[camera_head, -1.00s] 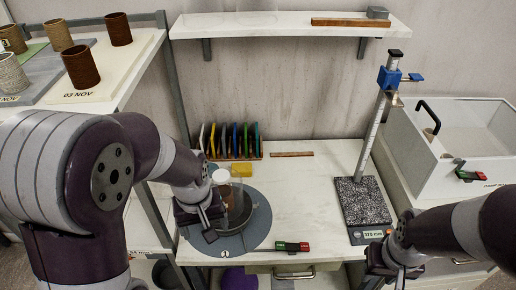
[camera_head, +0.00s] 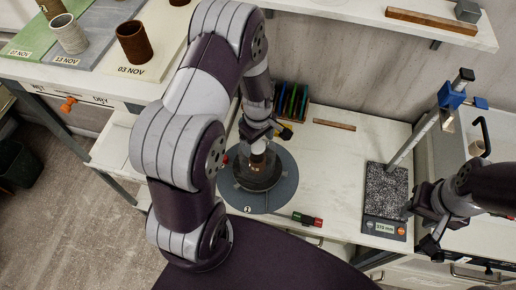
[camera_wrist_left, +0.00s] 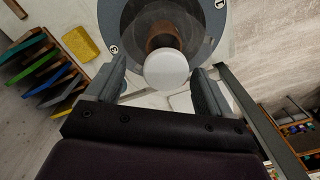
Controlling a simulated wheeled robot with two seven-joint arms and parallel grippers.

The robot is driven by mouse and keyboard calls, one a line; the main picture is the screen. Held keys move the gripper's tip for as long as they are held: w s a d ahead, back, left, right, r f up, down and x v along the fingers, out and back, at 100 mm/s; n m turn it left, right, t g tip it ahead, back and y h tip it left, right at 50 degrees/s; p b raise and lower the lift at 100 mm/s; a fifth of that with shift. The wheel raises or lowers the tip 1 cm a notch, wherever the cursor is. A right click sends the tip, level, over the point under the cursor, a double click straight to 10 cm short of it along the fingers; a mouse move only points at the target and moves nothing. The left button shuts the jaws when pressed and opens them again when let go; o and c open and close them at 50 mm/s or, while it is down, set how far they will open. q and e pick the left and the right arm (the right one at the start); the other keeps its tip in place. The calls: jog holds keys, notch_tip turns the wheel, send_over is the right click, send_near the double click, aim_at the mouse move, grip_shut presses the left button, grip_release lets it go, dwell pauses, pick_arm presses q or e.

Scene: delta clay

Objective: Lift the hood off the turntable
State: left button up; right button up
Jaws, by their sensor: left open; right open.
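The clear hood (camera_head: 257,175) stands on the round grey turntable (camera_head: 284,192), with a brown pot visible inside it. A pale round knob tops the hood (camera_head: 258,146); in the left wrist view the knob (camera_wrist_left: 166,70) shows as a white disc. My left gripper (camera_head: 261,134) is open at the top of the hood. In the left wrist view its fingers (camera_wrist_left: 160,82) lie on either side of the knob, with gaps showing; contact is not visible. My right gripper (camera_head: 420,228) is open and empty beside the scale, right of the turntable.
A rack of coloured tools (camera_head: 290,100) and a yellow sponge (camera_wrist_left: 81,44) are behind the turntable. A red and green object (camera_head: 307,219) lies at the table's front. A shelf (camera_head: 350,14) overhangs the back.

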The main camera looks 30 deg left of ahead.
pick_arm(q)
jog(key=shift+s+f, duration=0.15)
jog(key=shift+s, duration=0.5)
jog(key=shift+c, duration=0.3)
jog(key=shift+w+d, duration=0.1)
jog(key=shift+w, duration=0.2)
jog(key=c, duration=1.4)
jog(key=shift+c, duration=0.2)
pick_arm(e)
jog(key=shift+s+d+r, duration=0.1)
jog(key=shift+s+r, duration=0.05)
jog(key=shift+s, duration=0.3)
